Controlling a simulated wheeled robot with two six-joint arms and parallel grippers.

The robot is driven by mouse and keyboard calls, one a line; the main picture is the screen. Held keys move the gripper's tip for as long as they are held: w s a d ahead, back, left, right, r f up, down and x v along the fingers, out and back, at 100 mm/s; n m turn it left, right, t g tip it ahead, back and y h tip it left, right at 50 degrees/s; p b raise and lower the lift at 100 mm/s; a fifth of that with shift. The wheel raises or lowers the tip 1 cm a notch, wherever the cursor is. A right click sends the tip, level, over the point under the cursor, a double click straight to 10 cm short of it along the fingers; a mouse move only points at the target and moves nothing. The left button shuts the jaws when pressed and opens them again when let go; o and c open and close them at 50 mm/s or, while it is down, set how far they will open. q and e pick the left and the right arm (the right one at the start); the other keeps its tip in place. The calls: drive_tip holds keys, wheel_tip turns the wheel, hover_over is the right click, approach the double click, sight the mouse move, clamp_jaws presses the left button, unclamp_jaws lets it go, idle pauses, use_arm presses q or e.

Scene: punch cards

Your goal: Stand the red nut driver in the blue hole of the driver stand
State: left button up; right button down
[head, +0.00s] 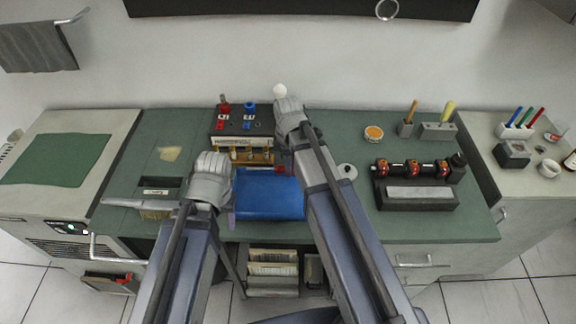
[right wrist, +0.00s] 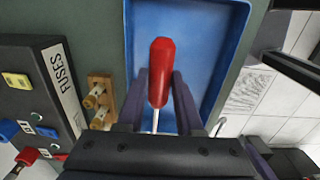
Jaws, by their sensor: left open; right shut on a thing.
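The red nut driver (right wrist: 161,75) is between the fingers of my right gripper (right wrist: 160,88), its red handle toward the top of the right wrist view and its pale shaft toward the gripper body. A bit of red shows beside my right gripper (head: 284,165) in the head view, above the blue tray (head: 268,212). My left gripper (head: 230,215) is open at the tray's left edge, partly hidden by its wrist. A grey block (head: 438,131) with a yellow-handled tool, at the back right, may be the driver stand. I cannot make out a blue hole.
A black panel (head: 262,121) with red and blue knobs and a FUSES label stands behind the tray, with a wooden fuse strip (right wrist: 100,84) beside it. A black device with red parts (head: 413,168) sits at right. Green bench top left of the panel is mostly clear.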

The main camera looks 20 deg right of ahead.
drive_tip(key=shift+r, duration=0.5)
wheel_tip(320, 180, up, 9)
drive_tip(key=p, duration=0.9)
drive_tip(key=shift+f, duration=0.2)
